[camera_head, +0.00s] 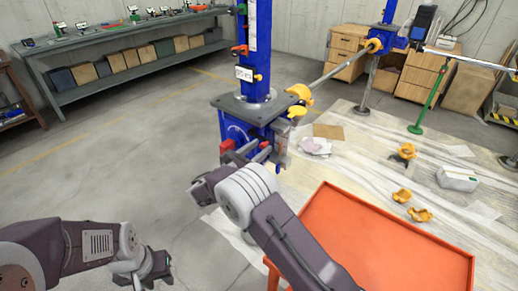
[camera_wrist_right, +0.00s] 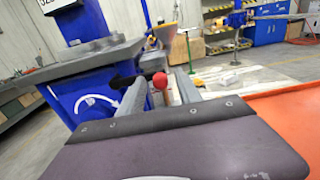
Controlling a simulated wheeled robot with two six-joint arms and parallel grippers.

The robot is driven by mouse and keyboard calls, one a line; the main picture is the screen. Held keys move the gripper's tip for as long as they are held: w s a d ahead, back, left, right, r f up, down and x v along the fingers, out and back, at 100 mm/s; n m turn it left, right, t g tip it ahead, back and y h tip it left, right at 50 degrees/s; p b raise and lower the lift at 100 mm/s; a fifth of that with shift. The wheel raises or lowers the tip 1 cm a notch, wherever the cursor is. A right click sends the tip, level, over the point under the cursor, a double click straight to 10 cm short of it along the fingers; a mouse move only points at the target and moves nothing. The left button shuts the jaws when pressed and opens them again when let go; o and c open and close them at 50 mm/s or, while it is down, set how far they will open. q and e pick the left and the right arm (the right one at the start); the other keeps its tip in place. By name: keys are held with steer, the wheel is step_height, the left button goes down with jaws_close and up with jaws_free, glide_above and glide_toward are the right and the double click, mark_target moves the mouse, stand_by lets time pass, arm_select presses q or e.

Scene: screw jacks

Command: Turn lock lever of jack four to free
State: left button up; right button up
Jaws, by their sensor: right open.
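A blue screw jack (camera_head: 245,125) with a tall column and a grey top plate stands left of the orange table. Its label (camera_head: 244,73) is too small to read for sure. The jack (camera_wrist_right: 70,100) fills the left of the right wrist view. A red ball-ended lever (camera_wrist_right: 160,80) shows between the fingers of my right gripper (camera_wrist_right: 158,88), which is open. I cannot tell whether the fingers touch it. In the head view, red parts (camera_head: 227,144) show at the jack beside my right gripper (camera_head: 250,153). My left gripper (camera_head: 152,268) is low at bottom left, away from the jack; its opening is unclear.
An orange table (camera_head: 370,235) stands at the lower right, close to my right arm. A yellow-orange clamp and grey rod (camera_head: 335,75) run right from the jack. Orange caps (camera_head: 420,214) lie on the floor sheet. The floor (camera_head: 110,165) at left is clear.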

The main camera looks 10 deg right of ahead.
steer(key=shift+w+d, duration=0.1)
jaws_close()
stand_by(1.4)
